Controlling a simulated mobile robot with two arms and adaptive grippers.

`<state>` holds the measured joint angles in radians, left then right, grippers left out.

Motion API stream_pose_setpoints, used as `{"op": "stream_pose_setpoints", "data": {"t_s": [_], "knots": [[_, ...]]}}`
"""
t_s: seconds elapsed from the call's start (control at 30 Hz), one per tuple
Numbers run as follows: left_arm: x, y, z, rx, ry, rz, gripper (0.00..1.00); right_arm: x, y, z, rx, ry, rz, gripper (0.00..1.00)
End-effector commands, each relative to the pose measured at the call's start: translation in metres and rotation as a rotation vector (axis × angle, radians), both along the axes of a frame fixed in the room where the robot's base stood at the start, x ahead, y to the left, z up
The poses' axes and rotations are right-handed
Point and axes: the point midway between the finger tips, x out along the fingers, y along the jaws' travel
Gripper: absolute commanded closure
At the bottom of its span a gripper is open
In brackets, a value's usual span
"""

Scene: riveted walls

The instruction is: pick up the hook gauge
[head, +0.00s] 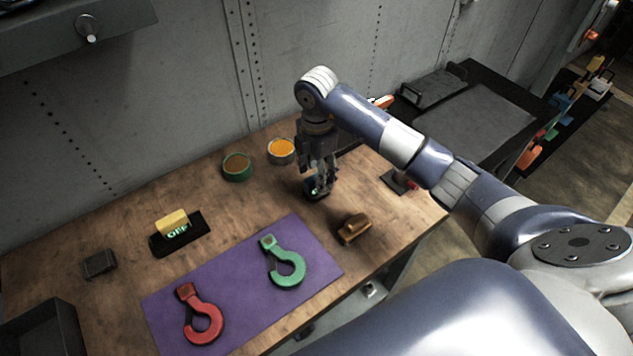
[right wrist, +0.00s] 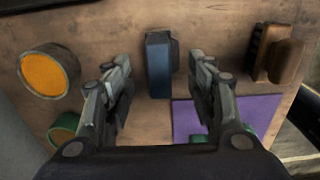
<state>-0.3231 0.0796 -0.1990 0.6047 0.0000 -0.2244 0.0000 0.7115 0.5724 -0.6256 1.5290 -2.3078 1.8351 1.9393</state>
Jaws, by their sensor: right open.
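A small dark blue block (head: 315,193), which may be the hook gauge, lies on the wooden table just off the far right corner of the purple mat. My right gripper (head: 318,178) points down over it and partly hides it. In the right wrist view the block (right wrist: 158,65) shows between and beyond the two spread fingers (right wrist: 158,85), with a gap on either side. The right gripper is open and empty. A red hook (head: 201,318) and a green hook (head: 285,264) lie on the purple mat (head: 235,290). My left gripper is out of view.
A brown block (head: 354,229) stands right of the mat. A green-rimmed tin (head: 237,168) and an orange-filled tin (head: 281,151) stand behind.

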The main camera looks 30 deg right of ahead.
Motion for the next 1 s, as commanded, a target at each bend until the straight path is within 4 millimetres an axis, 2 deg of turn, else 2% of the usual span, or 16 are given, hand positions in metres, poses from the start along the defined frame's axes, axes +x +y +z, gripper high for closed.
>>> {"op": "stream_pose_setpoints", "data": {"t_s": [0.17, 0.3, 0.4, 0.57, 0.67, 0.8, 1.0], "knots": [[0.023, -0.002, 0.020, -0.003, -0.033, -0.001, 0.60, -0.001, -0.001, -0.024, 0.000, 0.006, -0.001, 0.48], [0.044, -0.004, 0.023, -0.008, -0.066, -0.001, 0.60, 0.000, -0.001, -0.042, -0.001, 0.004, 0.000, 0.48], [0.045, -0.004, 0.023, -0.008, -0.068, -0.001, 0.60, 0.000, -0.001, -0.047, 0.000, 0.001, 0.001, 0.48], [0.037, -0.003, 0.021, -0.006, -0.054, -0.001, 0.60, 0.001, -0.001, -0.047, 0.000, 0.001, 0.001, 0.48], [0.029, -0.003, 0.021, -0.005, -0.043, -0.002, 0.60, 0.001, -0.001, -0.047, 0.000, 0.001, 0.001, 0.67], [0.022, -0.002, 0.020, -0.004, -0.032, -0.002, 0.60, 0.000, -0.001, -0.047, -0.001, 0.001, 0.001, 0.98], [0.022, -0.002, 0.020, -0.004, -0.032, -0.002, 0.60, 0.001, -0.001, -0.046, 0.000, 0.000, 0.000, 1.00]]}}
